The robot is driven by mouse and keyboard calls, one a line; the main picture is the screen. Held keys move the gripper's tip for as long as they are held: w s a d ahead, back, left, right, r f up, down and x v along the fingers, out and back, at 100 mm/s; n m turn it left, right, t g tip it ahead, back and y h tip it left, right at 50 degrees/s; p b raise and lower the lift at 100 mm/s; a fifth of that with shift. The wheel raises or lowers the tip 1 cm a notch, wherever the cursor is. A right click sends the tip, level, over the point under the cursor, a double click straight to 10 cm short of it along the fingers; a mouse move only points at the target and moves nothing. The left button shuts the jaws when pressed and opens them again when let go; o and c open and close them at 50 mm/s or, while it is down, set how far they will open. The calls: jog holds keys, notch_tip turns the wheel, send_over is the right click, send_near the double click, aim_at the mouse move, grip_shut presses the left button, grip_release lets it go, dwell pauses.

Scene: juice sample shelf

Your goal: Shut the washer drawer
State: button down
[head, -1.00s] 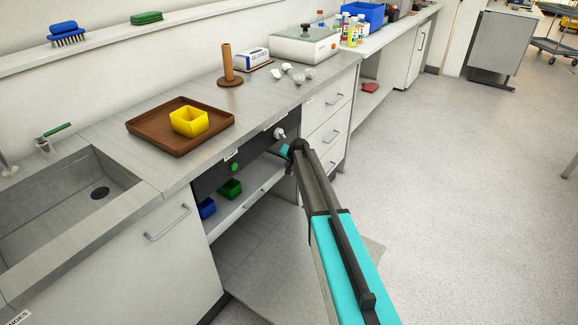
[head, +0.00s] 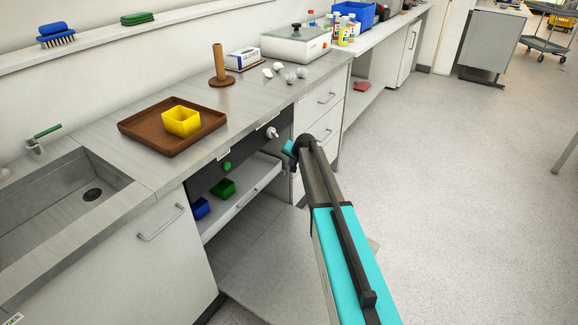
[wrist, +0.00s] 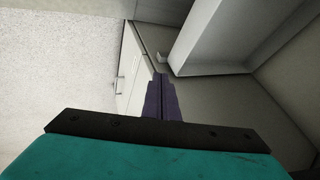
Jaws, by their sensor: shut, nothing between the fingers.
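The washer drawer (head: 229,211) is a pale pull-out tray standing out under the black panel below the counter, with a bar handle on its front. A blue bin (head: 200,208) and a green bin (head: 223,188) sit in it. My gripper's fingers (wrist: 161,97) are shut and empty in the wrist view.
A flat grey panel (head: 262,262) lies low beneath the drawer. A handled drawer unit (head: 325,98) stands to the right, and a cupboard door (head: 165,255) to the left. A brown tray (head: 150,135) with a yellow bin (head: 182,121) is on the counter.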

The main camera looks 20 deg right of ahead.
jog(key=v, duration=0.3)
jog(key=shift+a, duration=0.1)
dwell(0.5)
